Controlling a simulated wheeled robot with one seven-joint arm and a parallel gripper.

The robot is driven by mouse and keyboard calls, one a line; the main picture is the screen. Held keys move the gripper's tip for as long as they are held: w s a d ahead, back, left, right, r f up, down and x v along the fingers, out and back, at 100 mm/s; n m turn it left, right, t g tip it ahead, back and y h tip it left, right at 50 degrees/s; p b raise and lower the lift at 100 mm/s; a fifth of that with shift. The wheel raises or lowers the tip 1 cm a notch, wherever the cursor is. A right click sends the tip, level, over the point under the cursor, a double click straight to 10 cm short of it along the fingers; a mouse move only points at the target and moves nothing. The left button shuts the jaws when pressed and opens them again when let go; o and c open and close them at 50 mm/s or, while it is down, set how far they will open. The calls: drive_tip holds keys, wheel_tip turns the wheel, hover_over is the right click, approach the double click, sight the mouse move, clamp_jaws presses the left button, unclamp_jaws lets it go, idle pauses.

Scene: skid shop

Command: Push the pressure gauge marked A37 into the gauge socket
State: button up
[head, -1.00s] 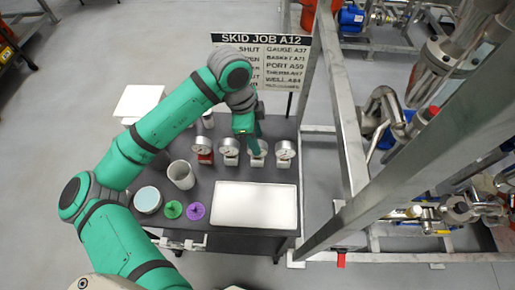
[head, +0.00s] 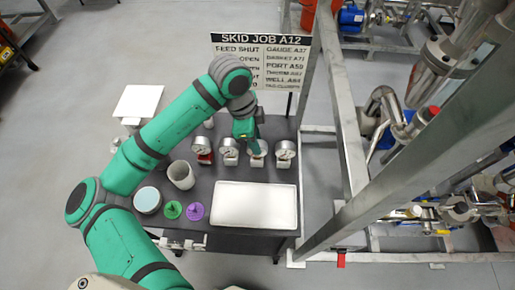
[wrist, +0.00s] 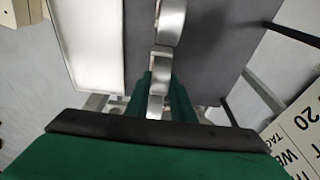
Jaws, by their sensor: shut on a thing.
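Several round silver gauges stand in a row on the dark table, each on a small base: one with a red base (head: 203,148) at the left, one with a white base (head: 229,148), one at my gripper (head: 257,156), and one at the right end (head: 285,150). My gripper (head: 253,143) points down at the third gauge from the left and is shut on it. In the wrist view the held gauge (wrist: 158,92) shows edge-on between the green fingers, with another gauge (wrist: 171,22) beyond. Gauge markings are too small to read. I cannot make out the gauge socket.
A white tray (head: 255,206) lies in front of the gauges. A white cup (head: 181,175), a round pale-topped container (head: 148,199), and green (head: 173,210) and purple (head: 196,211) discs are left. A sign (head: 262,60) stands behind. A metal frame (head: 345,130) rises at right.

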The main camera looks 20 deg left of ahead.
drive_tip(key=shift+r, duration=2.95)
